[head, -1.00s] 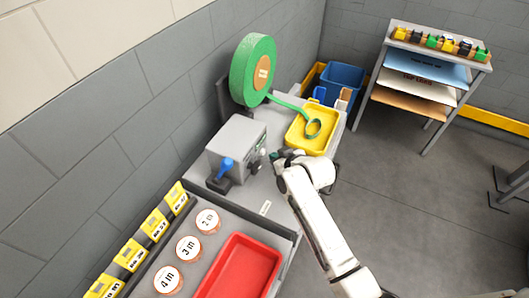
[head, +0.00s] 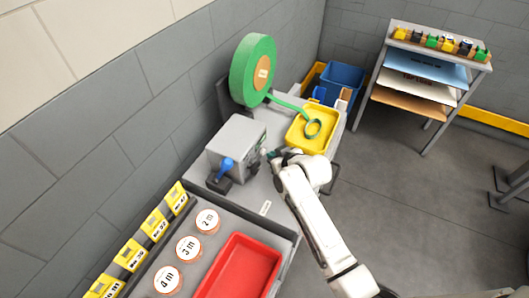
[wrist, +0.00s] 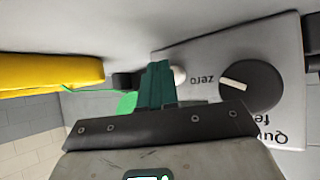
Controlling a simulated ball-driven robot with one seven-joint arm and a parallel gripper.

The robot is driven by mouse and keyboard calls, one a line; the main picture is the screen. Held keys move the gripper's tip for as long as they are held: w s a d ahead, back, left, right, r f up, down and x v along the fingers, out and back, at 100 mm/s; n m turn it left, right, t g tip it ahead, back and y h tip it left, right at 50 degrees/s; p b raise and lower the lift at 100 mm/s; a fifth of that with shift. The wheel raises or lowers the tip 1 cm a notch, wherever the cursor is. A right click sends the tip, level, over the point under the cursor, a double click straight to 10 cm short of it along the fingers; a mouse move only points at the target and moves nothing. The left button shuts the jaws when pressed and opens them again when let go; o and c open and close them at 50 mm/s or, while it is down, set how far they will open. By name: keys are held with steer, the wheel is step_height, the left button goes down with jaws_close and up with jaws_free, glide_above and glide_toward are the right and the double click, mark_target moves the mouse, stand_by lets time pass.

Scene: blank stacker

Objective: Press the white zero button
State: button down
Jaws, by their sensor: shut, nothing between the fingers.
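The white zero button (wrist: 179,75) is on the light panel in the wrist view, beside the upside-down "zero" label (wrist: 202,79). My gripper's teal fingers (wrist: 157,82) are shut and empty. They lie just left of the button in that view and hide part of its left edge; I cannot tell if they touch it. In the head view my gripper (head: 270,154) is at the right face of the grey machine (head: 236,138), and the button cannot be made out there.
A black dial (wrist: 251,85) is close to the button on the panel. A blue lever (head: 226,165) stands at the machine's front. The yellow tray (head: 300,133) is behind my gripper, with the green reel (head: 245,70) beyond. A red tray (head: 240,268) is nearer.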

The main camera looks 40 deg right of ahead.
steer(key=shift+w+a, duration=0.2)
steer(key=shift+w, duration=0.25)
stand_by(0.6)
steer(key=shift+s, duration=0.1)
steer(key=shift+s+d+p, duration=0.35)
steer(key=shift+s, duration=0.4)
steer(key=shift+s+d+r+p, duration=0.1)
steer(key=shift+s+d+p, duration=0.1)
steer(key=shift+s, duration=0.25)
steer(key=shift+s+d+p, duration=0.1)
steer(key=shift+s+p, duration=0.1)
steer(key=shift+s, duration=0.25)
steer(key=shift+s+d+p, duration=0.2)
steer(key=shift+s+d, duration=0.1)
steer(key=shift+s, duration=0.45)
steer(key=shift+s+d+p, duration=0.2)
steer(key=shift+s+d, duration=0.05)
steer(key=shift+s, duration=0.5)
